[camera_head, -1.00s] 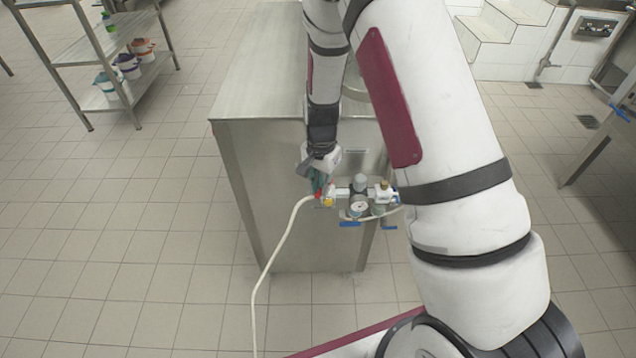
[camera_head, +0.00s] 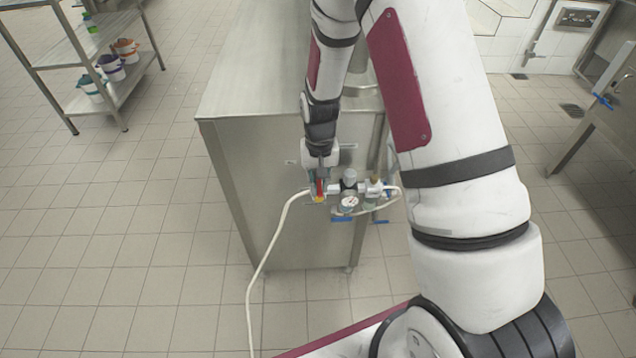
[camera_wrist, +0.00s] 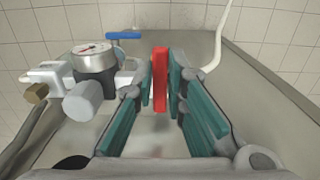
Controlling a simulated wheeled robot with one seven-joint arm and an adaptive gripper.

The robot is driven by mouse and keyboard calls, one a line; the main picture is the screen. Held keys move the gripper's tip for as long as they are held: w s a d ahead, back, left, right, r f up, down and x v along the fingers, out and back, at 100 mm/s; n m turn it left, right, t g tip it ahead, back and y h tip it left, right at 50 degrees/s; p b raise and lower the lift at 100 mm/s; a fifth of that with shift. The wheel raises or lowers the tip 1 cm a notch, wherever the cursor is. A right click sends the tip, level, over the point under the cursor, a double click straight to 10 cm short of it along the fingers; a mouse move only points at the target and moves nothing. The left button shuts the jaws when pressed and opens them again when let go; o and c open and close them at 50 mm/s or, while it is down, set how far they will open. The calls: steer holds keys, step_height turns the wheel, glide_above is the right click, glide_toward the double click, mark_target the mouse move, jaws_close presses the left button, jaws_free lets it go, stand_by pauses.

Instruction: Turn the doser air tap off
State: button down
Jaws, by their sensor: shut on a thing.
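The air tap's red lever (camera_head: 319,187) is at the left end of a fittings row on the front of a steel cabinet. In the wrist view the red lever (camera_wrist: 160,80) stands between the teal finger pads, pointing along the fingers. My gripper (camera_wrist: 161,72) is shut on it. In the head view my gripper (camera_head: 320,178) reaches down to the tap from above. The tap body is mostly hidden by the fingers and lever. A pressure gauge (camera_wrist: 95,56) sits beside the tap, left in the wrist view.
The steel cabinet (camera_head: 255,85) stands behind the fittings. A pale hose (camera_head: 262,262) runs from the tap to the floor. A blue handle (camera_wrist: 124,35) is near the gauge. A shelf with buckets (camera_head: 110,68) stands at far left. Floor left of the cabinet is clear.

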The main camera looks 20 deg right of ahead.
mark_target(320, 188)
stand_by(0.4)
steer(key=c, duration=1.6)
jaws_free()
step_height(320, 188, up, 12)
steer(key=s+a+r+n+t+p, duration=0.1)
steer(key=s+r, duration=0.5)
steer(key=r, duration=0.3)
steer(key=s+r+n+t, duration=0.1)
steer(key=s+r, duration=0.4)
steer(key=r, duration=0.3)
steer(key=s+r+t, duration=0.1)
steer(key=s+r, duration=0.2)
steer(key=s, duration=0.5)
steer(key=s+r+n+t+p, duration=0.1)
steer(key=s+r, duration=0.2)
steer(key=s, duration=0.5)
steer(key=shift+s+a+r+n, duration=0.3)
steer(key=shift+s+r, duration=0.05)
steer(key=shift+s, duration=0.05)
